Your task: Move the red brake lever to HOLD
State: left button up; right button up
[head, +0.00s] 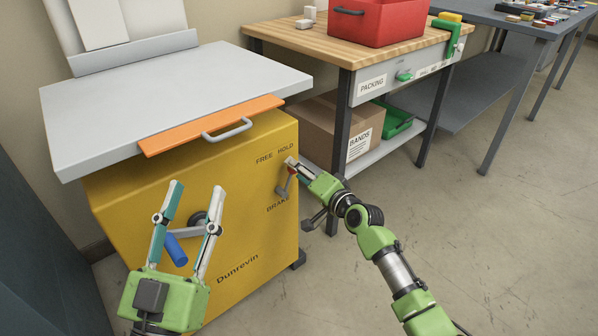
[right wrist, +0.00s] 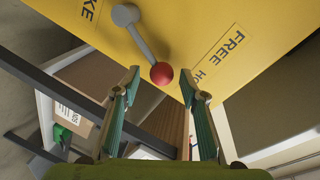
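The brake lever is a grey arm with a red ball knob (right wrist: 161,73) on the yellow cabinet's side. In the head view the lever (head: 282,188) points up and slightly right, its knob below the printed word HOLD (head: 285,147). FREE (head: 264,159) is printed to the left, BRAKE below. My right gripper (head: 291,164) is at the knob. In the right wrist view its fingers (right wrist: 160,80) are apart, with the knob between the tips and a gap on each side. I cannot tell whether the lever is fully at HOLD. My left gripper (head: 196,187) is open and empty before the cabinet.
The yellow cabinet (head: 240,230) carries a grey top (head: 170,95) and an orange bar with a handle (head: 212,125). A crank with a blue grip (head: 175,249) is behind my left gripper. A packing bench (head: 320,40) stands behind. The floor at right is clear.

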jog(key=v, duration=1.2)
dwell(0.4)
